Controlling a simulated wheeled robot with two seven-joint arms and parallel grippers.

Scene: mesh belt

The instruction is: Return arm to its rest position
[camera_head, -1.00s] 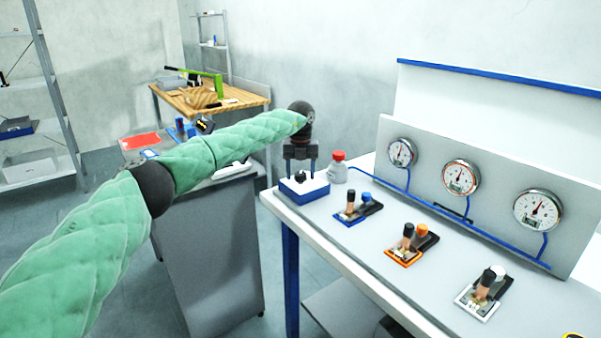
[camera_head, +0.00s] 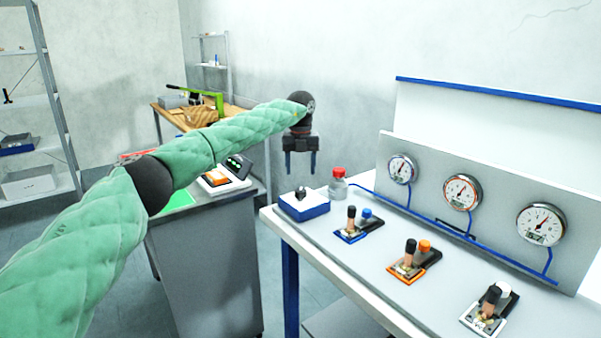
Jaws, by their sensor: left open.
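My left gripper (camera_head: 301,165) shows in the head view at the end of my left arm, which has green padded sleeves and comes in from the left. The gripper points down, its two fingers apart with nothing between them. It hangs in the air above a blue and white box (camera_head: 304,206) at the near left corner of the workbench. A small dark piece (camera_head: 301,191) sits on top of the box, apart from the fingers. My right gripper is not in view.
A bottle with a red cap (camera_head: 338,184) stands beside the box. Blue, orange and white-framed fixtures (camera_head: 408,262) line the workbench (camera_head: 350,285). A panel with three gauges (camera_head: 462,191) stands behind. A grey cabinet (camera_head: 205,265) is under the arm; a wooden table (camera_head: 240,117) stands farther back.

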